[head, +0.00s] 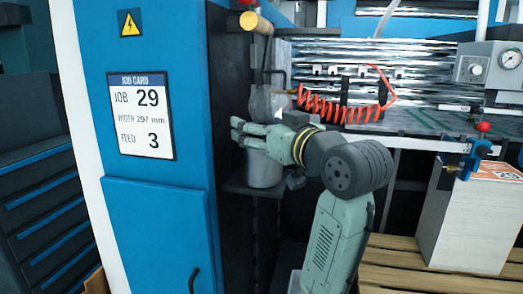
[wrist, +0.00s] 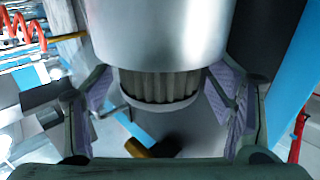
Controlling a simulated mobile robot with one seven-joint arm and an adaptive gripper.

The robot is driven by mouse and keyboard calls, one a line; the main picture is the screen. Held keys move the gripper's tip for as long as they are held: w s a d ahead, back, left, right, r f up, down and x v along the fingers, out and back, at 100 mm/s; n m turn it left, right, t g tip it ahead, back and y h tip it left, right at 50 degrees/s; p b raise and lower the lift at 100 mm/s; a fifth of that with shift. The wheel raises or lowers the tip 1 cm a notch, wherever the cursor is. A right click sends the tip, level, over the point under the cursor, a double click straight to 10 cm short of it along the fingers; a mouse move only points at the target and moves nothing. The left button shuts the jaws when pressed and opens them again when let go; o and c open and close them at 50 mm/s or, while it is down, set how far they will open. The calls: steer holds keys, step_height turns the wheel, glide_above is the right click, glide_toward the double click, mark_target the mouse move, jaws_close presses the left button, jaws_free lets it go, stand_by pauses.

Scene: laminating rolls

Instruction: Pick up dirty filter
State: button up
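A pleated grey-brown filter (wrist: 160,88) shows in the wrist view, sticking out of a shiny metal canister (wrist: 160,35). A pale end cap rims the filter. My gripper (wrist: 162,85) is open, with one padded finger on each side of the filter's exposed part. Small gaps seem to show beside it; whether either pad touches cannot be told. The filter is hidden there by the fingers.
The blue cabinet (head: 160,215) stands close on the left. A grey housing (head: 266,103) and a yellow-ended handle (head: 252,21) are above my gripper. A red coiled hose (head: 335,110) hangs to the right. A white box (head: 465,220) stands on a wooden pallet (head: 405,262).

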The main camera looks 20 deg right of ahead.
steer(key=c, duration=1.6)
steer(key=shift+r, duration=0.2)
